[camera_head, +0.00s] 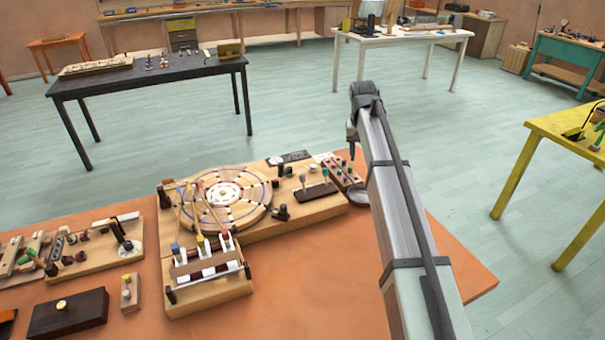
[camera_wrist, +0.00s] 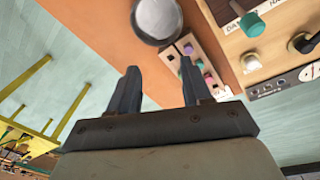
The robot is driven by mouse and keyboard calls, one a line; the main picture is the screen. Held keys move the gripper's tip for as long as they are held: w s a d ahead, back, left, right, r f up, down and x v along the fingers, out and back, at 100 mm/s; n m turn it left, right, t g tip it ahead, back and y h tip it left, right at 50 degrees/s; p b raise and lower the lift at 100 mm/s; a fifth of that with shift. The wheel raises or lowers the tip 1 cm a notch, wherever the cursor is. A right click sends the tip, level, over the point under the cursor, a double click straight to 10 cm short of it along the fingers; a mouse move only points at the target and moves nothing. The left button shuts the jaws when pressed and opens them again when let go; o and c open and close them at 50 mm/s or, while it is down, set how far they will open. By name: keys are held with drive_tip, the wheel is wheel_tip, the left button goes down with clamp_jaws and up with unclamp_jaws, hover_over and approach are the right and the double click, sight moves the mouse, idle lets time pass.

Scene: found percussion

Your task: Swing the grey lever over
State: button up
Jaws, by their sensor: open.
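On the wooden board, a dark slotted plate (camera_head: 317,193) carries two short upright levers. The left one has a grey-looking knob (camera_head: 303,177); the right one has a darker, teal-looking knob (camera_head: 325,172). In the wrist view only a teal knob (camera_wrist: 252,25) shows by the plate's edge at the top right; I cannot make out the grey one there. My gripper (camera_wrist: 158,72) is open, with nothing between its fingers. In the head view my gripper (camera_head: 351,140) hangs at the arm's end, right of the levers and apart from them.
A small block with coloured pegs (camera_head: 345,174) and a round metal dish (camera_head: 360,198) lie right of the levers; the dish also shows in the wrist view (camera_wrist: 157,18). A round wooden wheel (camera_head: 256,187) and a keyed frame (camera_head: 210,295) stand left. The orange table's (camera_head: 330,290) front is clear.

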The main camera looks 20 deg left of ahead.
sight(302, 175)
drive_tip(key=s+a+r+n, duration=0.2)
drive_tip(key=s+a+r, duration=0.2)
drive_tip(key=s+a, duration=0.3)
drive_tip(key=s+a+r+n, duration=0.1)
drive_tip(key=s+a+r, duration=0.3)
drive_tip(key=a, duration=0.6)
drive_tip(key=shift+g, duration=0.3)
drive_tip(key=f, duration=0.9)
drive_tip(key=d+f, duration=0.1)
drive_tip(key=f, duration=0.3)
drive_tip(key=shift+w+f, duration=0.15)
drive_tip(key=shift+w, duration=0.1)
clamp_jaws()
